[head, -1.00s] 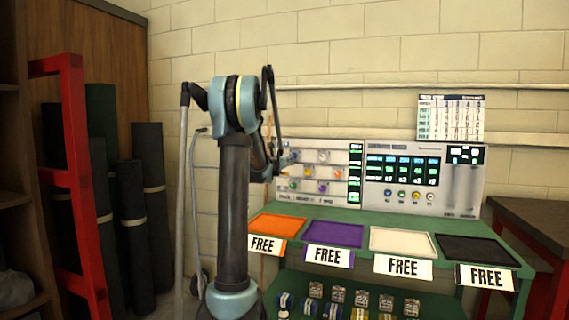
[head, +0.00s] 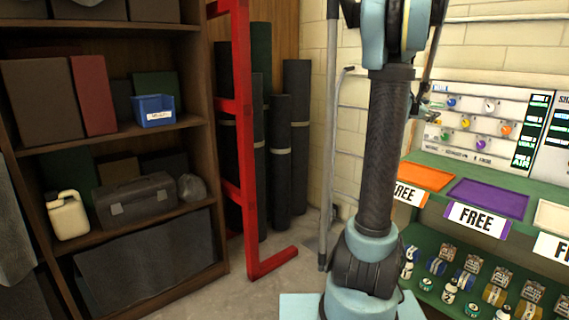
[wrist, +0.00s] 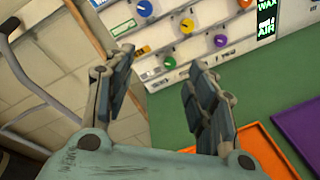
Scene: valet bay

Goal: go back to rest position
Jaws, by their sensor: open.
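My gripper (wrist: 165,95) is open and empty in the wrist view, its two fingers apart with nothing between them. It hangs over the left end of the green bench (wrist: 185,115), in front of the panel with coloured knobs (wrist: 178,30). In the head view my arm stands upright right of the middle, and the gripper is mostly hidden behind it. The orange tray (head: 427,175) and purple tray (head: 488,197) lie on the bench to the right of the arm, and both look empty. The orange tray also shows in the wrist view (wrist: 262,150).
A wooden shelf unit (head: 110,142) on the left holds a blue bin (head: 153,111), a toolbox (head: 135,198) and a jug (head: 67,215). A red frame (head: 243,150) stands before dark rolls (head: 297,135). Bottles and tins fill the bench's lower shelf (head: 470,285). Some floor (head: 225,290) is clear.

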